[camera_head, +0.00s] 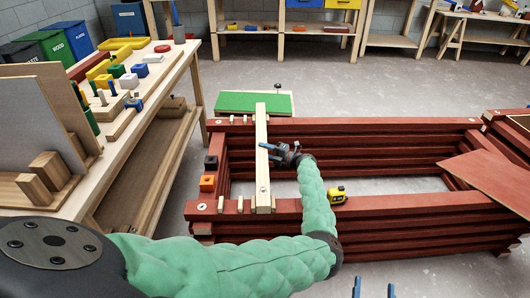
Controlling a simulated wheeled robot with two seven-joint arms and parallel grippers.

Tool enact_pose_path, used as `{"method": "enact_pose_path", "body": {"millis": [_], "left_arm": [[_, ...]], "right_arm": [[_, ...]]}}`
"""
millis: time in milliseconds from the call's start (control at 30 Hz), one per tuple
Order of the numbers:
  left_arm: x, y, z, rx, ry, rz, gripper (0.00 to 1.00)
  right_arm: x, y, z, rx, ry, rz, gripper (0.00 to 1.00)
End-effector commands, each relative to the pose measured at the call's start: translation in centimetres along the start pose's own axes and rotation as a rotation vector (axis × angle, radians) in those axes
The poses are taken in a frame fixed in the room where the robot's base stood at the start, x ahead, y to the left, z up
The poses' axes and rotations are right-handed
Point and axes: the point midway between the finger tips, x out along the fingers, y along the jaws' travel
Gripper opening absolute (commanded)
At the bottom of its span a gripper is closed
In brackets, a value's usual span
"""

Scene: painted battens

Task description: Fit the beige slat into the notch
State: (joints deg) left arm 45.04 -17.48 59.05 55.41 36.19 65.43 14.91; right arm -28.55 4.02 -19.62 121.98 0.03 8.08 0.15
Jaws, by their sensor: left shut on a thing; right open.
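The beige slat (262,180) is long and thin. It spans between the back red beam (350,124) and the front red beam (380,203), with its ends over both. My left gripper (273,152), on the green arm, is shut on the slat from its right side near the middle. Small pale blocks (240,205) stand along the front beam near the slat's near end, and similar ones (231,120) stand on the back beam. I cannot tell whether the slat is seated in the notch or resting above it. My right gripper (375,290) shows only its blue fingertips at the bottom edge, apart and empty.
A yellow tape measure (337,194) sits on the front beam. A green panel (253,103) lies behind the back beam. A wooden workbench (150,112) stands left. A reddish board (492,178) leans at right.

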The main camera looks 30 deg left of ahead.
Motion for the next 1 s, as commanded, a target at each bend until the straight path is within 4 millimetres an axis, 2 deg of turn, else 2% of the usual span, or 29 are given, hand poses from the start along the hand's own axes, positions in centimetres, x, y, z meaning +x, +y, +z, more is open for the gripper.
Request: {"method": "enact_pose_path", "body": {"millis": [1000], "left_arm": [[0.01,0.21,0.08,-0.001,0.0,0.001,0.0]], "right_arm": [[-0.1,0.02,0.28,0.0,-0.002,0.0,0.71]]}}
